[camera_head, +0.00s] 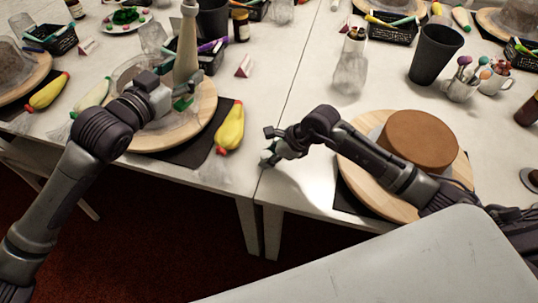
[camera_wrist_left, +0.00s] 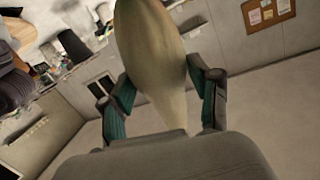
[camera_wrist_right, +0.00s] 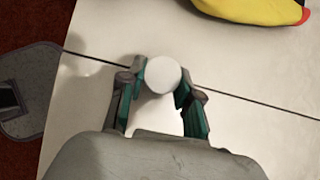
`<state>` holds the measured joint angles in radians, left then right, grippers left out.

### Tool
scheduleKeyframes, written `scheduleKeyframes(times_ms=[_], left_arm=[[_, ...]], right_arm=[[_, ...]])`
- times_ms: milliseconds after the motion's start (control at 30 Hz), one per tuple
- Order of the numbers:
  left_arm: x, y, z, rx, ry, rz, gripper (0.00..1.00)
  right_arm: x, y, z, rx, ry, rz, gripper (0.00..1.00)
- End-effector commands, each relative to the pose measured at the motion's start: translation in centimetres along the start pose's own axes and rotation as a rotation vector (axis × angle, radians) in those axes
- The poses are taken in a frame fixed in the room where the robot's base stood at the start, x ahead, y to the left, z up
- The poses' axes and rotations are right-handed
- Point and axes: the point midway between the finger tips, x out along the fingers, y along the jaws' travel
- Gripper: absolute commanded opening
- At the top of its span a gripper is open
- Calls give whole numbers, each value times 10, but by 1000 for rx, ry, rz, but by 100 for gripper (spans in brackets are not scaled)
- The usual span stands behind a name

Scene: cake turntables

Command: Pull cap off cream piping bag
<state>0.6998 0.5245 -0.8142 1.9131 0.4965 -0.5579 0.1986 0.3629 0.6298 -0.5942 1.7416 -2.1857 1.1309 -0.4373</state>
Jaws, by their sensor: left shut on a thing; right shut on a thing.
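A pale beige piping bag (camera_head: 187,50) stands narrow end up in the head view. My left gripper (camera_head: 180,100) is shut on its lower part above the left turntable; the bag also shows between the fingers in the left wrist view (camera_wrist_left: 152,50). My right gripper (camera_wrist_right: 158,90) is shut on a small white round cap (camera_wrist_right: 163,75), apart from the bag. In the head view my right gripper (camera_head: 268,158) is over the table near the seam and front edge; the cap is too small to make out clearly there.
A yellow piping bag (camera_head: 230,128) with red ends lies between my grippers. The left wooden turntable (camera_head: 203,108) is below my left gripper. A brown cake (camera_head: 418,138) stands on the right turntable (camera_head: 370,198), beneath my right arm. A black cup (camera_head: 434,55) stands behind.

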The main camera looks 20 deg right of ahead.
Motion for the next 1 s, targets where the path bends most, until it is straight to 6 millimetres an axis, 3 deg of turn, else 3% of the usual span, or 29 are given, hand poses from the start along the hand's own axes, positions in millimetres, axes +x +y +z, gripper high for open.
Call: scheduleKeyframes(times_ms=[300, 333, 500, 1000], left_arm=[[1, 1, 4, 1, 3, 0, 50], [0, 1, 3, 1, 3, 0, 50], [0, 0, 2, 1, 3, 0, 50], [-1, -1, -7, 1, 3, 0, 50]], right_arm=[[4, 0, -3, 0, 0, 0, 0], [4, 0, -2, 0, 0, 0, 38], [3, 0, -2, 0, 0, 0, 63], [-8, 0, 5, -1, -1, -1, 63]])
